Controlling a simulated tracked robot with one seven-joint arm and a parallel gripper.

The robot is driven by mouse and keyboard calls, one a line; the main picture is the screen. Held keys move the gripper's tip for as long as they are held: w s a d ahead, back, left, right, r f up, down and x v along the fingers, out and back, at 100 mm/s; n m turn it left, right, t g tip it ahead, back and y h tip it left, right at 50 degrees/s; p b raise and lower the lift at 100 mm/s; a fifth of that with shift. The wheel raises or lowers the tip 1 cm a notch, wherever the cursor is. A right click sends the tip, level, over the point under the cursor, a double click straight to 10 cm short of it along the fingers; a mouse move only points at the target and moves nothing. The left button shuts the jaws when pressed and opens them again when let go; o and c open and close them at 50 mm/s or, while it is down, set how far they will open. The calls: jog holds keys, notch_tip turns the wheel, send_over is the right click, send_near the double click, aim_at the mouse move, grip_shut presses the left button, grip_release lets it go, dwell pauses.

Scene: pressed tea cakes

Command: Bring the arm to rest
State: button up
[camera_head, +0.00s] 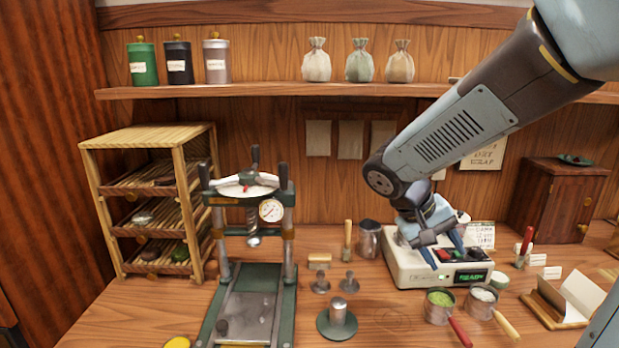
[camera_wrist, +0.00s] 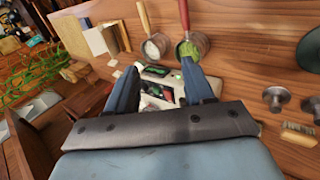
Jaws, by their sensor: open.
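My arm reaches in from the upper right in the head view. My gripper (camera_head: 449,247) points down over the white scale (camera_head: 412,270), whose display reads "READY". In the wrist view, my gripper (camera_wrist: 160,80) shows two blue fingers spread apart with nothing held between them. The scale (camera_wrist: 151,102) shows beyond and between the fingers, with dark, red and green items on its top. Whether the fingertips touch anything on the scale cannot be told.
A green press with a gauge (camera_head: 270,210) stands left of the scale. A wooden rack (camera_head: 150,137) stands at left, a cabinet (camera_head: 556,200) at right. An open book (camera_head: 570,297) lies front right.

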jog(key=s+a+r+t+y, duration=0.2)
jog(key=s+r+t+y, duration=0.3)
jog(key=s+r, duration=0.3)
jog(key=shift+s+a+r+t+y, duration=0.15)
jog(key=shift+s+r+t+y, duration=0.15)
jog(key=shift+s+y, duration=0.45)
jog(key=shift+w, duration=0.2)
